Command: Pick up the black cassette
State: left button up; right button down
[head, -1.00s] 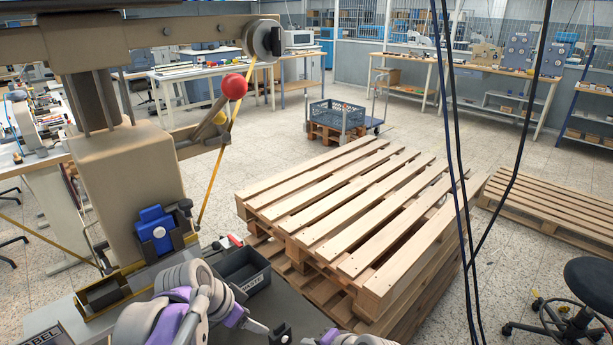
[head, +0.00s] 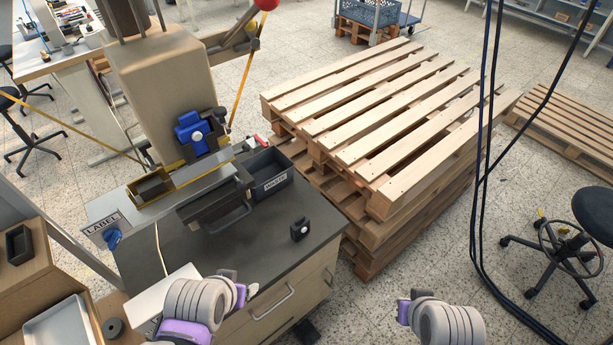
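A small black block (head: 300,229) with a pale spot stands alone on the dark bench top, right of centre; it looks like the black cassette, though its details are too small to be sure. My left arm's grey and purple end (head: 243,292) is at the front edge of the bench, below and left of the block and apart from it. My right arm's end (head: 405,303) is farther right, past the bench, over the floor. Neither set of fingers shows clearly, and I see nothing held.
The stamping press (head: 165,75) with a blue part (head: 193,132) stands behind. A black waste bin (head: 268,172) and a dark handled tray (head: 218,205) sit on the bench. Stacked pallets (head: 375,120) stand right; cables (head: 480,150) hang there. A small black box (head: 18,245) lies far left.

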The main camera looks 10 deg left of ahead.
aim_at(296, 232)
jog(key=l+u, duration=0.25)
jog(key=u, duration=0.2)
jog(key=l+u, duration=0.3)
jog(key=u, duration=0.2)
jog(key=k+l+u, duration=0.1)
jog(key=u, duration=0.35)
jog(key=l, duration=0.1)
